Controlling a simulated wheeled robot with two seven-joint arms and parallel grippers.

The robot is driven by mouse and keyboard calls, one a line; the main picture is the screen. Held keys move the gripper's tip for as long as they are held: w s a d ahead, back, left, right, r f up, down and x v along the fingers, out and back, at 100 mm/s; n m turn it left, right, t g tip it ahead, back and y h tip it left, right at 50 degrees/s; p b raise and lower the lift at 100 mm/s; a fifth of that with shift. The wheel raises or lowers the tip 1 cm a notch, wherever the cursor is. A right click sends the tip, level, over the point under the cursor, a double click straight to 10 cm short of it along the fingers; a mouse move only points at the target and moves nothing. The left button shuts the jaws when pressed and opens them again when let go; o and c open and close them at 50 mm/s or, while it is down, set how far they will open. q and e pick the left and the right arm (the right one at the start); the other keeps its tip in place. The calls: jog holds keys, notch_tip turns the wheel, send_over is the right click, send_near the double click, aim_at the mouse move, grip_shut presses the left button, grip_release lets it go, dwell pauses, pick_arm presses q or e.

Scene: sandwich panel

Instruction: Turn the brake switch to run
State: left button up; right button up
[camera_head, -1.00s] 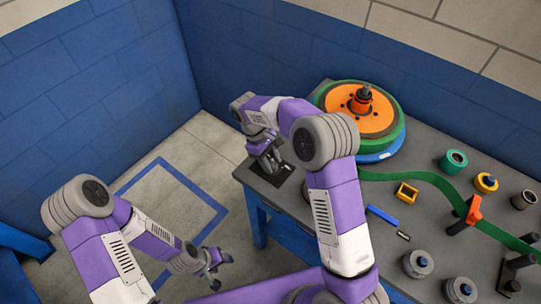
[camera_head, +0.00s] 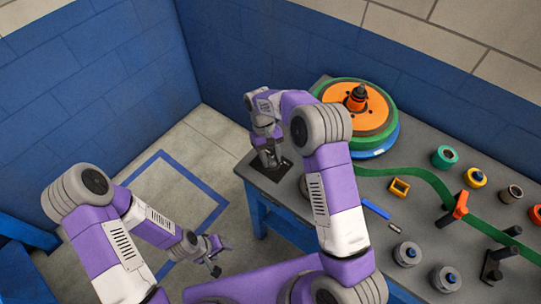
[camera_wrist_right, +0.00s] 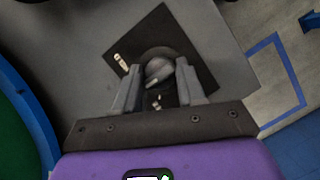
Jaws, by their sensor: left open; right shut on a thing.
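The brake switch is a rounded grey knob (camera_wrist_right: 160,70) on a square black plate (camera_wrist_right: 152,30) with small pale marks, at the bench's left corner. In the right wrist view my right gripper (camera_wrist_right: 158,82) has one finger on each side of the knob and is shut on it. In the head view the black plate (camera_head: 285,168) shows beside my right gripper (camera_head: 268,160), which points down and hides the knob. The lettering on the plate is too small to read. My left gripper (camera_head: 215,254) is open and empty, low over the floor, left of the bench.
A green-and-orange reel (camera_head: 357,112) stands behind my right arm, with a green strap (camera_head: 415,177) running right. The floor beyond my left gripper is clear.

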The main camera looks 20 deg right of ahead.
dwell(0.3)
jog(key=o, duration=1)
jog(key=shift+r, duration=0.1)
jog(key=p+v, duration=0.1)
jog(key=v, duration=0.6)
jog(key=shift+r, duration=0.2)
jog(key=shift+w, duration=0.1)
